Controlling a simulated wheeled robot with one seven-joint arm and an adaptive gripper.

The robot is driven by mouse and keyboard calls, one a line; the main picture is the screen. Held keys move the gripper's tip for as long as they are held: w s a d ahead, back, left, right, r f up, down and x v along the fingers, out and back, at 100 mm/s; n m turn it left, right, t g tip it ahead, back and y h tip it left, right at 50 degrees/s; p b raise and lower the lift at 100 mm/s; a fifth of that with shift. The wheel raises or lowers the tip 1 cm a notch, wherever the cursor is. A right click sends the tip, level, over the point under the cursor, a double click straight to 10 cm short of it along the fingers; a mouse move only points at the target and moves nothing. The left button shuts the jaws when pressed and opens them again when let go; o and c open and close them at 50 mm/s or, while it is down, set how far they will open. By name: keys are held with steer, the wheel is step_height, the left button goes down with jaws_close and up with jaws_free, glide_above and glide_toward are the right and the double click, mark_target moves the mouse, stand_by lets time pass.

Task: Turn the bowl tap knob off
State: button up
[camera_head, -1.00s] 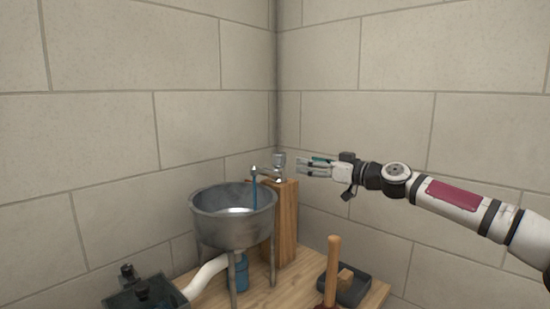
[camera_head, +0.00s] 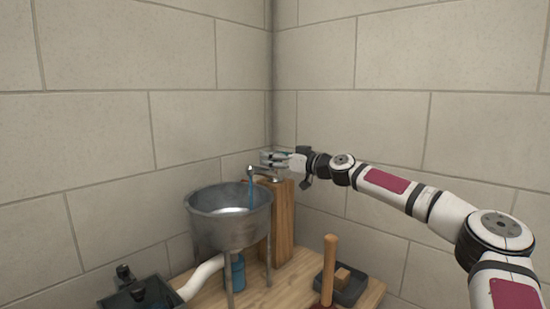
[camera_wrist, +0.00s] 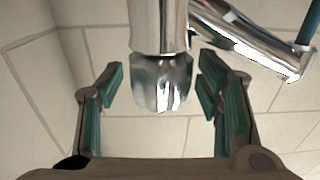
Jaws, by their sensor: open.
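The chrome bowl tap (camera_head: 259,171) stands on a wooden post (camera_head: 283,215) behind the metal bowl (camera_head: 229,218). A blue stream of water (camera_head: 251,192) runs from its spout into the bowl. My gripper (camera_head: 272,158) is at the tap. In the wrist view my gripper (camera_wrist: 160,98) is open, its green-padded fingers on either side of the knob with gaps visible. The fingers partly hide the knob in the head view.
A wooden-handled plunger (camera_head: 329,268) and a dark tray (camera_head: 347,283) with a wooden block stand on the wooden table (camera_head: 263,293), right of the bowl. A dark tank (camera_head: 136,290) is at lower left, near a white pipe (camera_head: 203,276). Block walls meet behind the tap.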

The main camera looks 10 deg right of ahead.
steer(key=c, duration=1.2)
steer(key=shift+m+t+h+p, duration=0.35)
steer(key=shift+m+t+h, duration=0.05)
steer(key=shift+h, duration=0.1)
steer(key=m+h+p, duration=0.1)
steer(key=m+t+h+p, duration=0.1)
steer(key=h, duration=0.1)
steer(key=m+t+h+p, duration=0.1)
steer(key=h, duration=0.1)
steer(key=shift+s+a+r+m+p, duration=0.2)
steer(key=shift+r+m+p, duration=0.1)
steer(key=shift+p, duration=0.1)
steer(key=m+h, duration=0.1)
steer(key=h, duration=0.1)
steer(key=m+t+h+p, duration=0.1)
steer(key=h, duration=0.1)
steer(key=shift+w+d+f+m, duration=0.1)
steer(key=shift+w+m, duration=0.05)
steer(key=shift+m, duration=0.15)
steer(key=shift+d+m+h+p, duration=0.15)
steer(key=shift+m+h+p, duration=0.25)
steer(key=shift+m+h, duration=0.65)
steer(key=shift+d+f+h, duration=0.1)
steer(key=shift+h, duration=0.45)
